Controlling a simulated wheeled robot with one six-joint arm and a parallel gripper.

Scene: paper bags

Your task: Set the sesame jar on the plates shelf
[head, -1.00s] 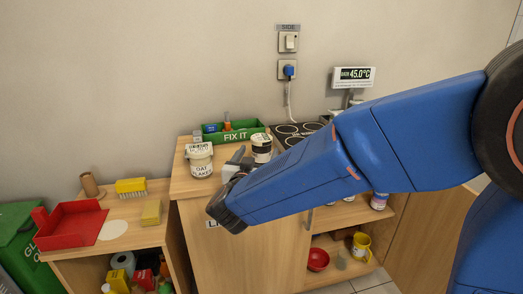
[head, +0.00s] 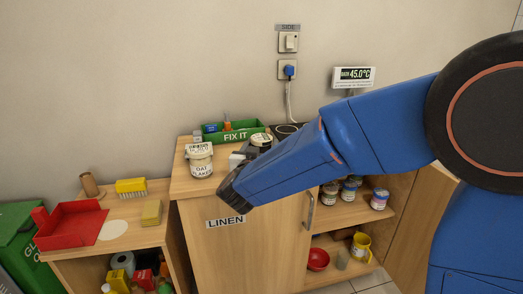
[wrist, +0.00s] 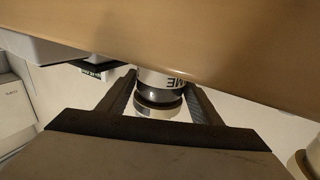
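The jar (head: 261,141), pale with a dark band, is on or just above the counter, behind my gripper (head: 240,160) in the head view. Its lower part is hidden there. In the wrist view the jar (wrist: 161,92) sits between the two fingertips of my gripper (wrist: 160,90). Part of its label shows, with letters like "ME". The fingers lie close along both sides; I cannot tell whether they press on it. No plates shelf label is visible. The open shelves (head: 345,215) right of the LINEN door hold several jars above and a red bowl below.
An oat flakes jar (head: 200,160) stands left of my gripper on the counter (head: 190,187). A green FIX IT tray (head: 235,136) is behind. A red tray (head: 70,225) is on the left cabinet.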

